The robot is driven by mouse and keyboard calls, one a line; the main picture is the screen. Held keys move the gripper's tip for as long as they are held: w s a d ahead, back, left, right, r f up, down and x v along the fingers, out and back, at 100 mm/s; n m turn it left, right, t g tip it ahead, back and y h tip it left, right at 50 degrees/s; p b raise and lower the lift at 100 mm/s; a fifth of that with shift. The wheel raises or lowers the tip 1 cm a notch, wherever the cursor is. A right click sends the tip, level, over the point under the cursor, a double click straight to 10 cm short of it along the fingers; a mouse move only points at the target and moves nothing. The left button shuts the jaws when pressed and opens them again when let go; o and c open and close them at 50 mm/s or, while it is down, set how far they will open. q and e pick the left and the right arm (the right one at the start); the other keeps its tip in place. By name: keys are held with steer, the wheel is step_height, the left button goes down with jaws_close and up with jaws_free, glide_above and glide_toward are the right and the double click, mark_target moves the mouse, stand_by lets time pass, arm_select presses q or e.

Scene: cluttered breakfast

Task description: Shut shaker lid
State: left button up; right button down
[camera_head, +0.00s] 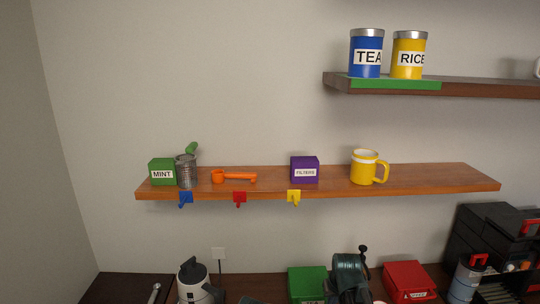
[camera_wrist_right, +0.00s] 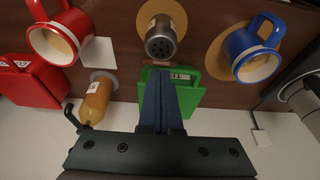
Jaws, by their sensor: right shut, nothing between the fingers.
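In the head view, a grey metal shaker-like can (camera_head: 186,172) stands upright on the wooden shelf, against the green MINT box (camera_head: 161,171). A green piece (camera_head: 191,148), seemingly its lid, sticks up tilted above its rim. In the right wrist view, a metal cylinder with a perforated top (camera_wrist_right: 161,42) stands on a round tan mat; I cannot tell whether it is the shaker, and no lid covers its holes. My right gripper (camera_wrist_right: 161,72) is shut and empty, its fingertips pointing toward that cylinder, apart from it. My left gripper is in neither view.
In the wrist view, a red mug (camera_wrist_right: 60,38), a blue mug (camera_wrist_right: 254,48), an amber bottle (camera_wrist_right: 95,100) and a green box (camera_wrist_right: 192,92) crowd around. An orange scoop (camera_head: 233,177), purple box (camera_head: 304,169) and yellow mug (camera_head: 366,168) share the shelf in the head view.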

steer(key=shift+s+f, duration=0.2)
steer(key=shift+s, duration=0.15)
steer(key=shift+f, duration=0.1)
steer(key=shift+s+f+b, duration=0.15)
steer(key=shift+s+b, duration=0.15)
steer(key=shift+b, duration=0.15)
steer(key=shift+s+f, duration=0.25)
stand_by(0.4)
